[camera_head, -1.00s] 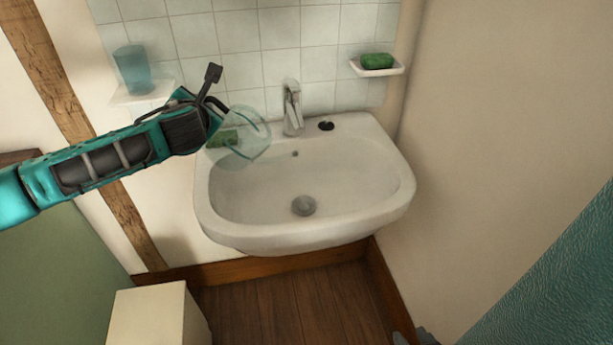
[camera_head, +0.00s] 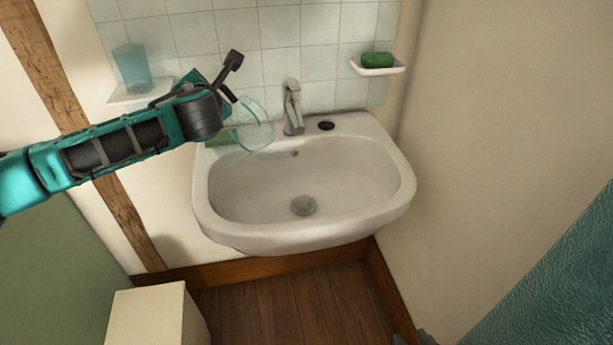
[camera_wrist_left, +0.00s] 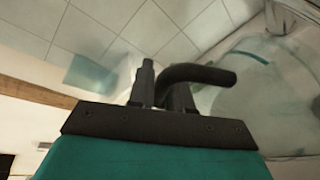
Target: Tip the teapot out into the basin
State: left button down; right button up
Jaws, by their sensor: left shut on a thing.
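The clear glass teapot (camera_head: 258,130) is above the back left corner of the white basin (camera_head: 400,190), tilted. Its outline is faint and I cannot see whether any liquid is in it. My left gripper (camera_head: 226,84) comes in from the left and is shut on the teapot, seemingly at a dark curved handle. In the left wrist view the handle (camera_wrist_left: 205,73) is at the fingers (camera_wrist_left: 163,88) and the glass (camera_wrist_left: 262,85) is to the right. The basin's bowl looks empty, with a grey drain. A small grey sliver at the bottom edge may be my right gripper (camera_head: 422,338).
A chrome tap (camera_head: 292,108) stands at the basin's back, near the teapot. A green block (camera_head: 218,137) lies on the back left rim. A blue tumbler (camera_head: 132,68) stands on a left wall shelf; green soap (camera_head: 377,60) sits on a right one. A pale box (camera_head: 150,315) stands below.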

pick_arm(q)
jog(key=shift+d+r+m+b, duration=0.5)
jog(key=shift+d+r+b, duration=0.05)
jog(key=shift+d+r, duration=0.45)
jog(key=shift+d+r+y+p, duration=0.15)
jog(key=shift+r+y+p, duration=0.2)
jog(key=shift+p, duration=0.15)
jog(key=shift+d+r+m+t+p, duration=0.4)
jog(key=shift+d+r+m+p, duration=0.55)
jog(key=shift+p, duration=1.05)
jog(key=shift+w+d+r+y+p, duration=0.15)
jog(key=shift+d+y+p, duration=0.25)
jog(key=shift+d, duration=0.75)
jog(key=d+r+m+t+y, duration=0.1)
jog(key=d+m, duration=0.8)
jog(key=d, duration=0.9)
jog(key=r+t, duration=0.1)
jog(key=t, duration=0.1)
jog(key=shift+d+t, duration=0.2)
jog(key=shift+t, duration=0.1)
jog(key=shift+f, duration=0.1)
